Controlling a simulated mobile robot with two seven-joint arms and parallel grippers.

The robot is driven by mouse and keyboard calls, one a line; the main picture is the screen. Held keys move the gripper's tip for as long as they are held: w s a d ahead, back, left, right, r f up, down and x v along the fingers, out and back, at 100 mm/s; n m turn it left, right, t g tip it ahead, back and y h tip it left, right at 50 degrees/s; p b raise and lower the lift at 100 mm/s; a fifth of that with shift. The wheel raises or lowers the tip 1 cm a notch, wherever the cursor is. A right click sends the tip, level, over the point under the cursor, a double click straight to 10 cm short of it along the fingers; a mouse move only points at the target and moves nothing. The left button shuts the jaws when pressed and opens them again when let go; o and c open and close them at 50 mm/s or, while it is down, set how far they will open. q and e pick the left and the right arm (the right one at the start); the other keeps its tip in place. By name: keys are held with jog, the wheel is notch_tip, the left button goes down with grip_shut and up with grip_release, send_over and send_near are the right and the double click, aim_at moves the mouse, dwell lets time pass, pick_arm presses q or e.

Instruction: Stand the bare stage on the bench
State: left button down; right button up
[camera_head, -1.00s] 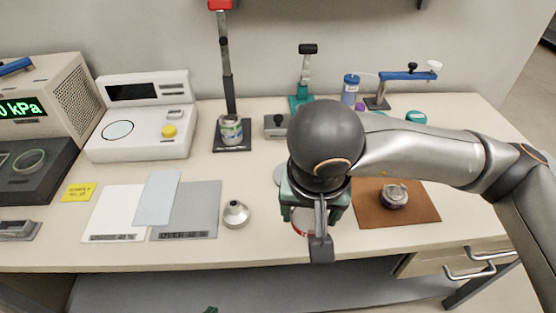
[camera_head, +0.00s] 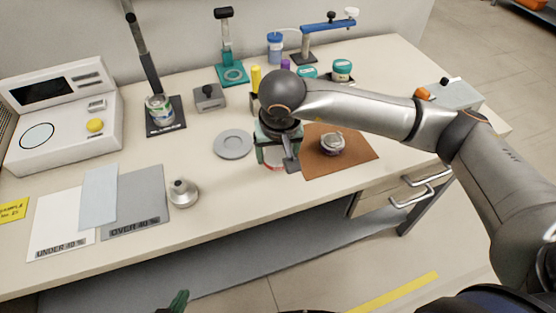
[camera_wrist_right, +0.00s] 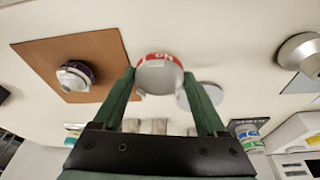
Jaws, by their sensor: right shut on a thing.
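My right gripper (camera_head: 277,165) points down over the bench, left of the brown mat. In the right wrist view its green fingers (camera_wrist_right: 159,88) are closed on a round silver stage with a red band (camera_wrist_right: 159,73). In the head view only a sliver of this red-banded stage (camera_head: 276,168) shows between the fingers; the arm hides the rest. I cannot tell whether its underside touches the bench (camera_head: 235,215). Only a green tip of my left gripper (camera_head: 178,302) shows at the bottom edge, below the bench front; its opening is not visible.
A grey disc (camera_head: 233,143) lies close left of my right gripper. A purple-banded metal piece (camera_head: 332,143) sits on the brown mat (camera_head: 350,160). A metal cone (camera_head: 182,194) stands near two label sheets. A green-banded can (camera_head: 159,109) stands on a black base. Bench between cone and gripper is clear.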

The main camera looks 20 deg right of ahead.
aim_at(279, 156)
jog(key=shift+w+d+f, duration=0.15)
jog(key=shift+w+f, duration=0.05)
jog(key=shift+f, duration=0.05)
jog(key=shift+s+x, duration=0.2)
jog(key=shift+x, duration=1.6)
jog(key=shift+f, duration=0.1)
jog(key=shift+f, duration=0.2)
jog(key=o, duration=1.4)
jog(key=shift+o, duration=0.2)
jog(key=shift+r, duration=0.1)
jog(key=shift+s+r, duration=0.1)
jog(key=shift+r, duration=0.45)
jog(key=v, duration=1.1)
jog(key=shift+s+r, duration=0.1)
jog(key=shift+s, duration=0.05)
